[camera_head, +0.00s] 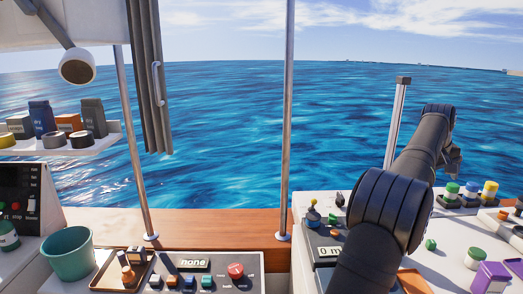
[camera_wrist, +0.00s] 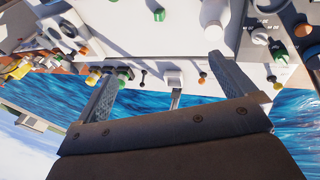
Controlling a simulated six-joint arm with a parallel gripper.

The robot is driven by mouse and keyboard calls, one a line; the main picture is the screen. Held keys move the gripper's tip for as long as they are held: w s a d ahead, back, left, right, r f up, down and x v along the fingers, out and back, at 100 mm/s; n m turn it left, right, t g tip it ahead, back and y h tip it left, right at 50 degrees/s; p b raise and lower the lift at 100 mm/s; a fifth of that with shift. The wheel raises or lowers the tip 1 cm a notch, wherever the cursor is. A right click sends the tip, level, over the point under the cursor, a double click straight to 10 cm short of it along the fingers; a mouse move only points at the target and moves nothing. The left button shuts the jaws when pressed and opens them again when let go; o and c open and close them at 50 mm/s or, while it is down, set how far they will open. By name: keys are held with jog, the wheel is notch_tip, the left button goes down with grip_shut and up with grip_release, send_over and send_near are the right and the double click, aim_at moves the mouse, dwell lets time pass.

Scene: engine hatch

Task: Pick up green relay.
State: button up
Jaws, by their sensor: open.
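A small green piece (camera_head: 430,244), which may be the green relay, sits on the white surface to the right of my arm in the head view. A small green piece (camera_wrist: 159,14) also shows near the top edge of the wrist view, on the white surface; I cannot tell for sure that it is the same one. My gripper (camera_wrist: 160,67) is open, its two fingers wide apart with nothing held between them. In the head view my arm reaches away over the white surface and hides part of it; the fingers are not clear there.
Several coloured-cap pieces (camera_head: 470,194) stand at the right back. A green-capped jar (camera_head: 474,258) and a purple container (camera_head: 490,277) stand near the front right. A button console (camera_head: 215,272), a brown tray (camera_head: 105,282) and a green bucket (camera_head: 68,254) are at left. A pole (camera_head: 288,120) rises mid-view.

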jog(key=c, duration=1)
jog(key=m+t+y, duration=0.2)
jog(key=m+t, duration=0.2)
jog(key=m, duration=0.1)
send_near(432, 242)
jog(key=shift+w+d+f, duration=0.1)
jog(key=shift+w+f, duration=0.8)
jog(key=shift+w, duration=0.1)
jog(key=shift+h, duration=0.3)
jog(key=shift+s+x, duration=0.15)
jog(key=shift+x, duration=1.45)
jog(key=shift+s+x, duration=0.1)
jog(key=shift+x, duration=1.45)
